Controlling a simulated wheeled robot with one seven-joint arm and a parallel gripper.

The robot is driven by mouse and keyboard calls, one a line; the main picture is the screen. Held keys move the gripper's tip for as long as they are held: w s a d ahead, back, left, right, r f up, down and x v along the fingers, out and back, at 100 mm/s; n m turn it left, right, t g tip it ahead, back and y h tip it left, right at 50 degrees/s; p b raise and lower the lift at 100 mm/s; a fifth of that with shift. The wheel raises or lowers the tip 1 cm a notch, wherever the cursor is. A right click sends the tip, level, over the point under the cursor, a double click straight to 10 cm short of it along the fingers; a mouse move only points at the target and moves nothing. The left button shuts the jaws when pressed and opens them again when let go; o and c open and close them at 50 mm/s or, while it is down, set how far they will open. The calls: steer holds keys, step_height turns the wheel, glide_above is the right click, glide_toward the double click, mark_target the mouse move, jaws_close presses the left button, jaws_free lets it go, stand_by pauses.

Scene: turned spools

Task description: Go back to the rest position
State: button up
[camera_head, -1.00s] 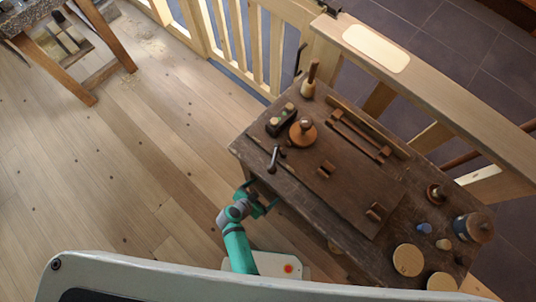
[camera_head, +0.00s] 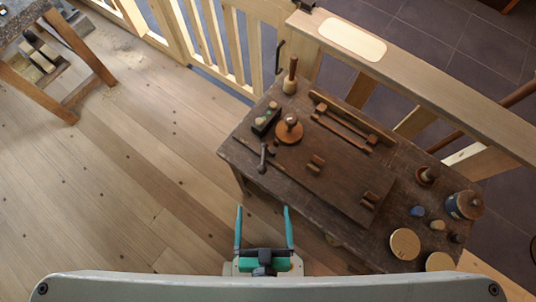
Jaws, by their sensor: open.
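My gripper (camera_head: 264,212) is low in the middle of the head view, close to my body. Its two teal fingers point away from me, wide apart, with nothing between them. It is beside the left front edge of the dark wooden workbench (camera_head: 258,183), and appears clear of the things on it. The rest of my arm is mostly hidden below the gripper.
On the bench are a round wooden piece with a knob (camera_head: 289,129), a mallet-like tool (camera_head: 291,77), a blue pot (camera_head: 464,205) and pale discs (camera_head: 405,244). A wooden railing (camera_head: 400,75) runs behind. The floor (camera_head: 120,190) at left is open.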

steer(key=shift+t+h, duration=0.3)
steer(key=shift+t, duration=0.2)
steer(key=r, duration=0.1)
steer(key=d+r, duration=0.1)
steer(key=r, duration=0.3)
steer(key=shift+s+d, duration=0.15)
steer(key=shift+s, duration=0.1)
stand_by(0.4)
